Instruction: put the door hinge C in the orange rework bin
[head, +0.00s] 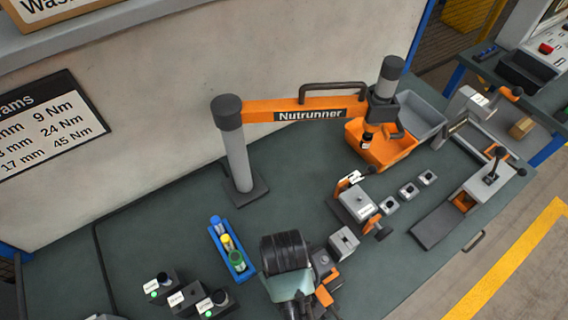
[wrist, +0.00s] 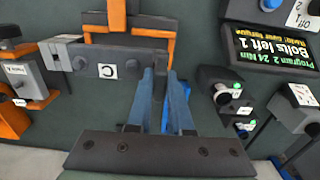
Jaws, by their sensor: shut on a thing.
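The door hinge C (wrist: 90,62) is a dark grey plate with a white C label and a lighter grey part at its left end. It lies at my fingertips in the wrist view. My gripper (wrist: 161,74) has two blue fingers close together, shut on the right end of the hinge. In the head view my dark arm end covers most of the gripper, so the grip does not show clearly there. The orange rework bin (head: 371,153) stands at the back right, far from my gripper. Its inside is partly hidden by the nutrunner head.
The orange nutrunner arm (head: 262,110) reaches over the orange bin from a grey post (head: 238,160). A grey bin (head: 425,118) adjoins it. A clamp fixture (head: 358,203) and several small grey blocks (head: 408,190) stand between. A blue tray (head: 239,262) is left of my arm.

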